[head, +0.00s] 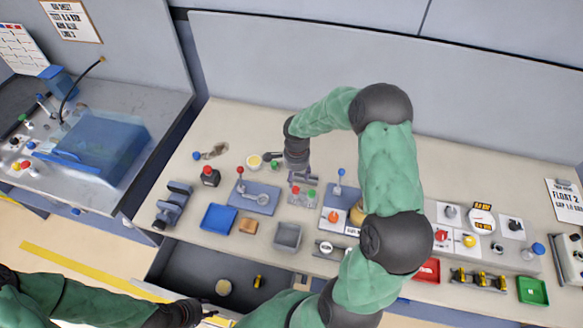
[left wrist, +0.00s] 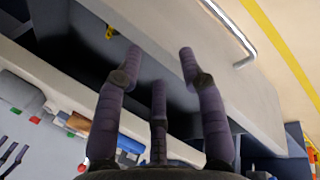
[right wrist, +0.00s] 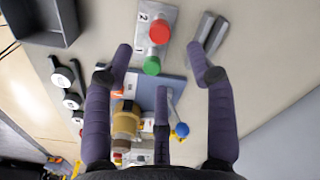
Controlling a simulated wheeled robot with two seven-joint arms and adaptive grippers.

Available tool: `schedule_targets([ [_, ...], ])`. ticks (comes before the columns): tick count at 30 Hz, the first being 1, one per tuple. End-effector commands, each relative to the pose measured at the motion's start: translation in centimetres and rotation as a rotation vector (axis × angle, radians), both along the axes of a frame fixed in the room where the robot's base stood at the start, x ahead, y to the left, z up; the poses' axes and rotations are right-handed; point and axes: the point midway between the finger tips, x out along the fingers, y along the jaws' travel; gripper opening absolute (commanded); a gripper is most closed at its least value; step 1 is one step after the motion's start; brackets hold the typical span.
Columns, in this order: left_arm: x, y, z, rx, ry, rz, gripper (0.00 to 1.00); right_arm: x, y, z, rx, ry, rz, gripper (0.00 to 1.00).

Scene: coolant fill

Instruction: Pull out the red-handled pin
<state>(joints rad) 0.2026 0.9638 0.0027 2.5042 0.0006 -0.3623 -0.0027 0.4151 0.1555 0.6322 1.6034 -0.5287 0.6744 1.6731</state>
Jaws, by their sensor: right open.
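A red round handle (head: 297,190) stands on a small grey plate beside a green one (head: 311,192), in the middle of the bench. It looks like the red-handled pin; its shaft is hidden. In the right wrist view the red handle (right wrist: 159,33) shows from above, on a plate marked 2, with the green handle (right wrist: 152,66) next to it. My right gripper (head: 302,174) is open and empty, just behind the plate, its fingers spread either side of the handles in the right wrist view. My left gripper (head: 207,312) is open and empty at the front, near the drawer.
An open drawer (head: 190,268) juts from the bench front, holding a few small items. A grey bin (head: 288,236) stands in front of the plate. A blue-knobbed lever (head: 340,174) is to its right, and a lever fixture (head: 254,197) to its left.

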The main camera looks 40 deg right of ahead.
Motion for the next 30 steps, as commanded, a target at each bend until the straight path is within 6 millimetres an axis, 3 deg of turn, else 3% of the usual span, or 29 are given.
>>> schedule_targets([
  [15,0.1,0.0,0.0,0.0,-0.001,0.0,0.4,-0.1,0.1,-8.0,0.001,0.002,0.002,0.56],
  [21,0.1,0.0,0.0,0.0,-0.001,0.0,0.4,0.0,0.1,-9.3,0.001,0.001,0.002,0.56],
  [30,0.1,0.0,0.0,0.0,-0.001,0.0,0.4,0.0,0.1,-9.5,0.001,0.0,0.002,0.56],
])
